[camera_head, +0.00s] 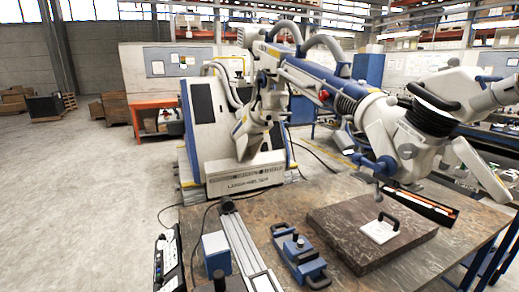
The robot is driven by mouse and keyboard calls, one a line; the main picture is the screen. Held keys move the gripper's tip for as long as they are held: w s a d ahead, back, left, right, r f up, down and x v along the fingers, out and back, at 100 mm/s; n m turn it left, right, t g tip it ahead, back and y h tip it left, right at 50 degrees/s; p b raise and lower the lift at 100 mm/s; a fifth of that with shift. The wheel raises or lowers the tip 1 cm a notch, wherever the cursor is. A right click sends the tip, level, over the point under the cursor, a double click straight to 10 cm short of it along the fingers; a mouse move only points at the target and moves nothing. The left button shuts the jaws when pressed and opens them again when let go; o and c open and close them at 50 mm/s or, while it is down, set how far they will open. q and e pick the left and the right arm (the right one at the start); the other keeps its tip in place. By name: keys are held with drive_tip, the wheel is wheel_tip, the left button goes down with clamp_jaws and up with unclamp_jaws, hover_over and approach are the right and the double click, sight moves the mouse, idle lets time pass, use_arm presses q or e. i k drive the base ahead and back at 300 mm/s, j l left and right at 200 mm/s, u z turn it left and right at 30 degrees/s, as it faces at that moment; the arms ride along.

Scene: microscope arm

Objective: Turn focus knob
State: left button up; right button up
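A large white and blue surgical-microscope-like arm (320,80) rises from a wheeled base (243,175) and reaches to the right above the table. Its white head (405,150) hangs at the right, over the far right part of the table. A blue knob-like part (386,166) sits low on the left of the head. A small red knob (324,96) shows on the boom. I cannot tell which part is the focus knob. Neither of my grippers can be made out in this view.
The brown table (330,190) carries a stone slab (345,232) with a white handled plate (380,230), a blue clamp-like device (298,255), a metal rail (243,245) and a blue box (216,252). A power strip (167,262) is at lower left. Open floor (80,190) lies left.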

sight(407, 151)
drive_tip(key=l+z, duration=0.1)
drive_tip(key=l, duration=0.75)
drive_tip(key=i+l, duration=0.1)
drive_tip(key=l, duration=0.75)
drive_tip(key=i+l+z, duration=0.15)
drive_tip(key=l, duration=0.7)
drive_tip(key=k, duration=0.05)
